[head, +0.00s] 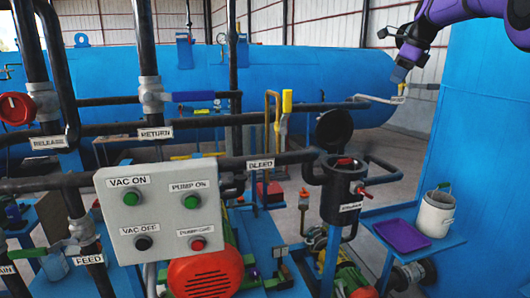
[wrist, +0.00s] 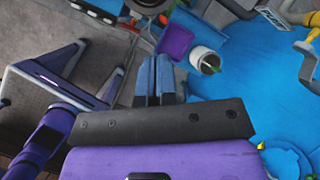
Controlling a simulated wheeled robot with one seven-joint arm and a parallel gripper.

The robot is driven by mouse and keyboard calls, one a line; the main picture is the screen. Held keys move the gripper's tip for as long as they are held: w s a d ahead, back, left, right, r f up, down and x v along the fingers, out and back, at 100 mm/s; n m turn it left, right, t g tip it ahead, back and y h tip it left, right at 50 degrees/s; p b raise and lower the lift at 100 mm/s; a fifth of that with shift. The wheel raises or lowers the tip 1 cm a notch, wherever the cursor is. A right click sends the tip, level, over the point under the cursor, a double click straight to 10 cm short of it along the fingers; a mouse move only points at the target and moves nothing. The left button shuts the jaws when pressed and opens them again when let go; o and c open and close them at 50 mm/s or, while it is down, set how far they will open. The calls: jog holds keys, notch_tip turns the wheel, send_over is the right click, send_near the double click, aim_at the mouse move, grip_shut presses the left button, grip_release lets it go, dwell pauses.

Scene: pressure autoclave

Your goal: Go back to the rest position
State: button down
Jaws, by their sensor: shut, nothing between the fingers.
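My gripper (head: 399,74) is at the upper right of the head view, on the end of my purple arm. It is in the air, well above the small blue shelf with the tray and the pot. In the wrist view the two blue fingers of my gripper (wrist: 158,62) lie side by side, closed, with nothing between them. No object is in contact with the fingertips.
A white pot (head: 435,214) and a purple tray (head: 401,236) sit on a blue shelf (head: 446,247) at right. A black strainer pot (head: 342,190) with its lid up stands left of them. A control box (head: 163,222) and pipes fill the left.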

jog(key=s+a+n, duration=0.3)
jog(key=s+n, duration=0.3)
jog(key=s, duration=0.6)
jog(key=s+a+n, duration=0.2)
jog(key=s+n, duration=0.4)
jog(key=s, duration=0.7)
jog(key=s+a+f+n+h, duration=0.1)
jog(key=s+f+n, duration=0.5)
jog(key=s, duration=0.5)
jog(key=s+a+f+n+h, duration=0.1)
jog(key=s+a+f+n, duration=0.1)
jog(key=s+f+n, duration=0.5)
jog(key=s+f, duration=0.1)
jog(key=s, duration=0.3)
jog(key=shift+a+f+t, duration=0.2)
jog(key=shift+f+t, duration=0.05)
jog(key=shift+t, duration=0.15)
